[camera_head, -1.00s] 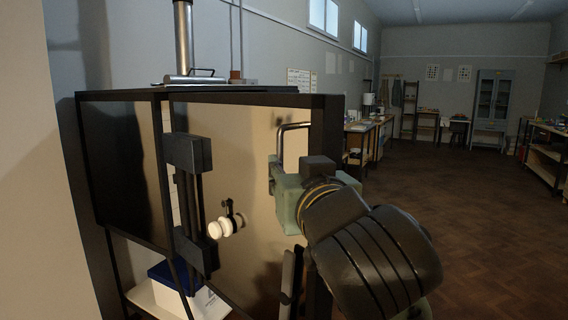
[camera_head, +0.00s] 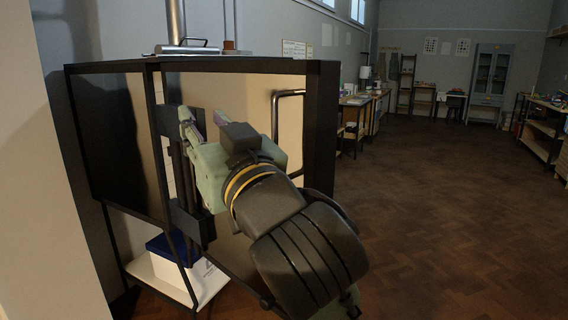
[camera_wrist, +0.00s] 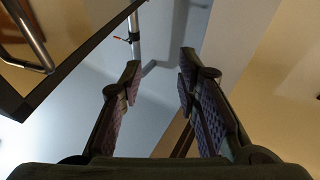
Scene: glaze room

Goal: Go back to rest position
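My gripper (camera_head: 203,122) is in front of the dark-framed cabinet (camera_head: 315,130), left of a looped metal handle (camera_head: 289,97). In the wrist view my gripper (camera_wrist: 160,68) has its two padded fingers wide apart with nothing between them. A curved metal bar, seemingly the same handle (camera_wrist: 28,42), shows at the left of that view, clear of the fingers. The gripper's body and my arm cover much of the cabinet front.
A white box with a blue lid (camera_head: 185,262) sits on a low shelf (camera_head: 150,275) below the cabinet. A metal pipe (camera_head: 174,22) rises above it. Workbenches (camera_head: 375,110) and a grey cupboard (camera_head: 490,85) stand farther back. The wooden floor (camera_head: 430,200) to the right is clear.

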